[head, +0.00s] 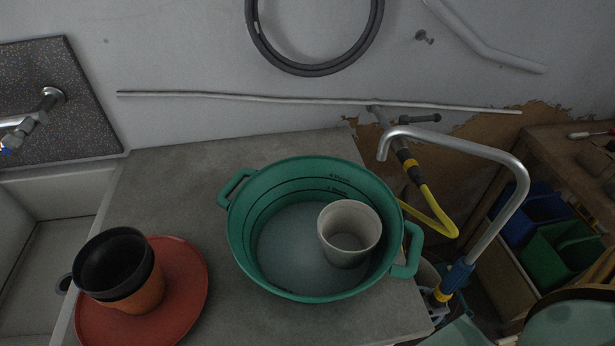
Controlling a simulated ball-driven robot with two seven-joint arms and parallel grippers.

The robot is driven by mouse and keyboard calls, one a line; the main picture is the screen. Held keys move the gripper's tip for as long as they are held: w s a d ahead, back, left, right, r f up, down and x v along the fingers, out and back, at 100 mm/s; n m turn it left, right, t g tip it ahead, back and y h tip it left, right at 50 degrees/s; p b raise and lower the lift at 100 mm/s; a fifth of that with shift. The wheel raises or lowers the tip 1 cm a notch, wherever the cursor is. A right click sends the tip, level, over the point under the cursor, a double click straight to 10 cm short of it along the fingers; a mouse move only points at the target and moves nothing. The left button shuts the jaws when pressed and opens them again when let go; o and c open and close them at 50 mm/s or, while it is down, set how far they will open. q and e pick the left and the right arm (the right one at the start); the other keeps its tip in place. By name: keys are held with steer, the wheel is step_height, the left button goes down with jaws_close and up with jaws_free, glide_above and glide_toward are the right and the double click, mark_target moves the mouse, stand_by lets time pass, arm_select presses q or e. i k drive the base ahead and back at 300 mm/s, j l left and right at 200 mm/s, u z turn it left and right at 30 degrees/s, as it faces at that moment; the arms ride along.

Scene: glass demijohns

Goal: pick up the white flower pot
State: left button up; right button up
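The white flower pot (349,234) stands inside a green tub (246,211), towards its right side. The pot is upright and open at the top, and I can see into it. Its lower part meets the tub's pale bottom. The tub has two side handles and dark marking lines on its inner wall, and it stands on a grey counter. Neither of my grippers shows in the head view.
A red plate (188,300) holds a black pot (112,262) and an orange pot (146,292) at the counter's left. A curved metal tap pipe (497,215) rises right of the tub. A sink (40,237) lies left. The counter behind the tub is clear.

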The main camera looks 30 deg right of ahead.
mark_target(356, 218)
steer(key=z, duration=1.15)
steer(key=k+j+z, duration=0.2)
steer(key=k+l, duration=0.05)
steer(key=k, duration=0.05)
